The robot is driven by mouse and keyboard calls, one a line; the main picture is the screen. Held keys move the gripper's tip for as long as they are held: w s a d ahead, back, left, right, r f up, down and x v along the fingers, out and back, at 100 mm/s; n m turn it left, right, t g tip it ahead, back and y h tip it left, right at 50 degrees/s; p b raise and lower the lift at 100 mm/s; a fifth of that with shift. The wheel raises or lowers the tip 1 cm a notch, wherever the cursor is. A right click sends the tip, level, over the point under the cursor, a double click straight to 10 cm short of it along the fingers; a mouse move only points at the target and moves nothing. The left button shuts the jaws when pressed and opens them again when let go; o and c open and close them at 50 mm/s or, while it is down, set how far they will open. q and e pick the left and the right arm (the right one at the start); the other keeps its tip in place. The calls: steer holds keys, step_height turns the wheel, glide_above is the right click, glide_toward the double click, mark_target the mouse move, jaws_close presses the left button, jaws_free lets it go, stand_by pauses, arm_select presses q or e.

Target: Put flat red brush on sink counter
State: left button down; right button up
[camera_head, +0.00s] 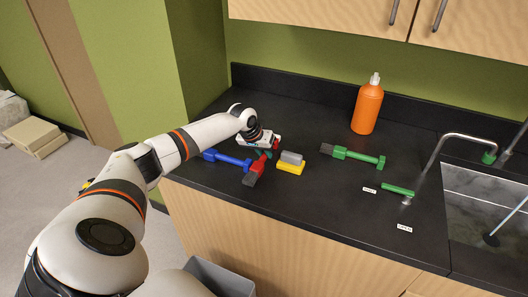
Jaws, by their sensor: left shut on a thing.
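The flat red brush (259,166) is on or just above the black sink counter (310,215), its grey bristle end pointing toward the front edge. My left gripper (268,147) reaches in from the left and is shut on the brush near its far end. The fingers hide part of the handle, and I cannot tell whether the brush touches the counter. My right gripper is not in view.
A blue tool (226,160) lies close left of the brush, and a yellow block brush (291,167) close right. A green brush (355,156), an orange bottle (367,107) and a sink (480,200) with a faucet are further right. The front middle counter is clear.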

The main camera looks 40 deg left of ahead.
arm_select(q)
steer(key=c, duration=1.6)
jaws_free()
steer(key=o, duration=0.3)
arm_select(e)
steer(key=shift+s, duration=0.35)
arm_select(q)
steer(key=b+v, duration=0.2)
steer(key=v, duration=1)
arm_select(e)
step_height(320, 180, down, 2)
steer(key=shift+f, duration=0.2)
